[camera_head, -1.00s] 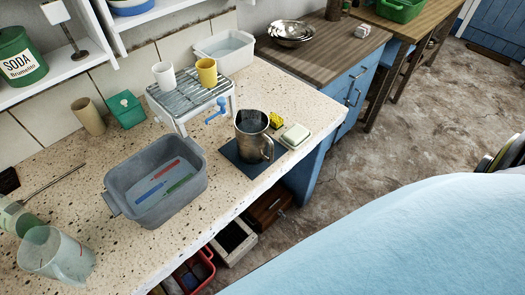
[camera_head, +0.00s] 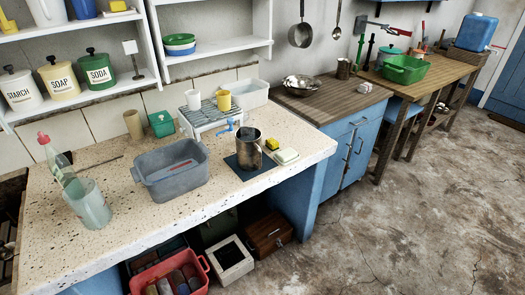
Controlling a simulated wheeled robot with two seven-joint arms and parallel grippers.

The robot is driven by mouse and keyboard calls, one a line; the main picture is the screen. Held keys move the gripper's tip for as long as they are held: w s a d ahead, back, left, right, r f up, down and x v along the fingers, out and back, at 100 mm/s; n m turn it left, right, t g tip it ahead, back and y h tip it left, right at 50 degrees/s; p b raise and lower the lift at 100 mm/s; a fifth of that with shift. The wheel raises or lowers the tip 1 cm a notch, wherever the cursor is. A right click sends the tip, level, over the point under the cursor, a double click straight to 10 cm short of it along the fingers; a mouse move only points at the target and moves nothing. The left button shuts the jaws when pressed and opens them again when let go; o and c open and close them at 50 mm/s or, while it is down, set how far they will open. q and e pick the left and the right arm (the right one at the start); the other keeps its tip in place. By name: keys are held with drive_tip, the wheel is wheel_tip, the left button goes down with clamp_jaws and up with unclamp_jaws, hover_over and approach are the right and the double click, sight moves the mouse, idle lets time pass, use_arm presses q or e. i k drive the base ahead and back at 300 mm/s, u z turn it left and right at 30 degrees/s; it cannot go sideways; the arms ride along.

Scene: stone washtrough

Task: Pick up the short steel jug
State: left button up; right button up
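A steel jug (camera_head: 249,150) stands upright on a dark blue mat (camera_head: 235,165) near the front edge of the speckled stone counter. Its open top faces up. A smaller steel vessel (camera_head: 343,69) stands farther back on the brown wooden worktop; it is too small to tell whether it has a handle. Neither of my grippers is in view.
A yellow sponge (camera_head: 272,143) and a pale soap dish (camera_head: 286,156) sit right of the jug. A grey basin (camera_head: 172,178) is to its left. A rack (camera_head: 208,117) with two cups and a blue tap stands behind. Floor (camera_head: 400,220) in front is clear.

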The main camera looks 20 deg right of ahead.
sight(248, 153)
drive_tip(key=z, duration=0.55)
drive_tip(key=i, duration=1.1)
drive_tip(key=u, duration=0.1)
